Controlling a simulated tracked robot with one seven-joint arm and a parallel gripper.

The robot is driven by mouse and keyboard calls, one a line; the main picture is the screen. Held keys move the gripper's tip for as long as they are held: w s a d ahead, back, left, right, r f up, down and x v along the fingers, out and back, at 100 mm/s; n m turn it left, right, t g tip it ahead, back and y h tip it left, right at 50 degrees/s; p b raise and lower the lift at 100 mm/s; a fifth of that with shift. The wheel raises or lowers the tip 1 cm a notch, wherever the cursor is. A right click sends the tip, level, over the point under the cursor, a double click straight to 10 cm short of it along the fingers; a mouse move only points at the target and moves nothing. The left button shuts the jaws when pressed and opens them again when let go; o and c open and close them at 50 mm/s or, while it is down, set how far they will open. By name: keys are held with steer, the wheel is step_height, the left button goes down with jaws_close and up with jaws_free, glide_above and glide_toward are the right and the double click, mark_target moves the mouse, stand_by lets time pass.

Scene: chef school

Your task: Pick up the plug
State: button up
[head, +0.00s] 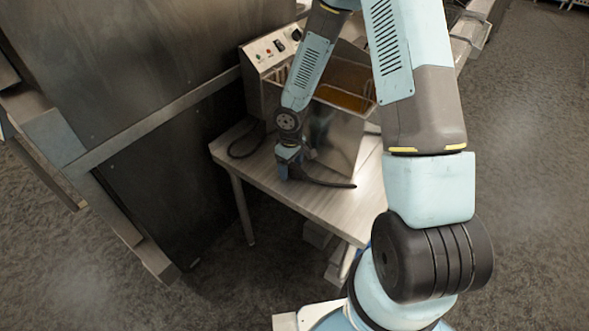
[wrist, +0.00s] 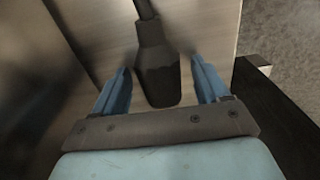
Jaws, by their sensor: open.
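The plug (wrist: 158,72) is a dark, blocky piece with a cable running from its far end, near the middle of the wrist view. My gripper (wrist: 161,66) is open, with one blue finger on each side of the plug and visible gaps between. Whether the fingers are at the plug's height is hard to tell. In the head view my gripper (head: 284,170) points down just over the metal table (head: 325,205). A dark cable (head: 328,184) extends right from beside it; the plug itself is hidden there by my gripper.
A steel fryer (head: 338,133) with a control panel (head: 272,50) stands on the table right behind my gripper. A black cable loop (head: 243,143) lies to the left. A large dark metal cabinet (head: 170,160) stands left of the table. The front of the tabletop is clear.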

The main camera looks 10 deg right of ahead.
steer(key=c, duration=1.1)
steer(key=shift+c, duration=0.2)
